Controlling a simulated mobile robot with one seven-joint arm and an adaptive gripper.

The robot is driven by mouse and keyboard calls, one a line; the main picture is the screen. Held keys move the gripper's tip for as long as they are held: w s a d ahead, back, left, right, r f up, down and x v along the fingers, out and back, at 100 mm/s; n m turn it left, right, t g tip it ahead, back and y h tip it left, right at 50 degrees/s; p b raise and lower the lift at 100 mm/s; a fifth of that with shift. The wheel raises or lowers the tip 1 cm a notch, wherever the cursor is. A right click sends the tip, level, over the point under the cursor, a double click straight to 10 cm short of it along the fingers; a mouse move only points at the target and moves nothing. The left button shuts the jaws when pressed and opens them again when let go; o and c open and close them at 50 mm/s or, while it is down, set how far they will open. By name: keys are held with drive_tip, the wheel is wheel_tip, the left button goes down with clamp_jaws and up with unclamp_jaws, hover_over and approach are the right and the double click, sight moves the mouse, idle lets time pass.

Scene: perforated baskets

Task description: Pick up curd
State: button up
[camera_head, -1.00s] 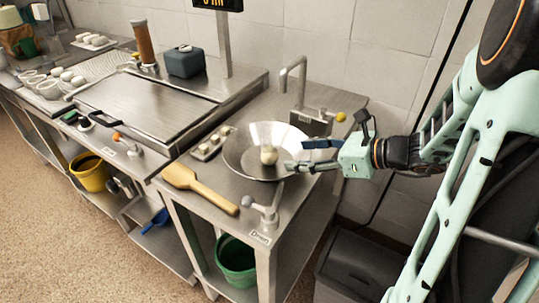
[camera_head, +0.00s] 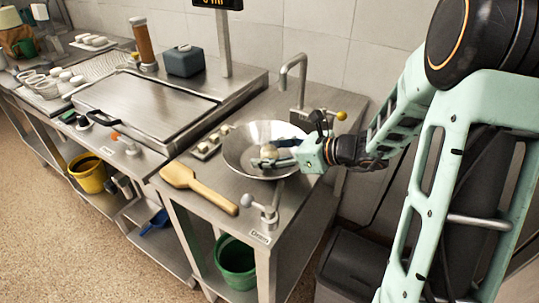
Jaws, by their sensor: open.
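A pale round lump of curd (camera_head: 269,152) lies in a wide metal bowl (camera_head: 240,160) on the steel counter. My gripper (camera_head: 272,153) reaches into the bowl from the right. Its fingers are open, with one on the far side and one on the near side of the curd. The fingers partly hide the curd, and I cannot tell whether they touch it.
A wooden paddle (camera_head: 200,188) lies at the counter's front left. A faucet (camera_head: 302,75) stands behind the bowl, and a drain valve (camera_head: 266,208) stands in front. A small tray of white pieces (camera_head: 209,145) is left of the bowl. A flat steel vat (camera_head: 145,105) is farther left.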

drive_tip(key=c, duration=1.3)
drive_tip(key=shift+r, duration=0.15)
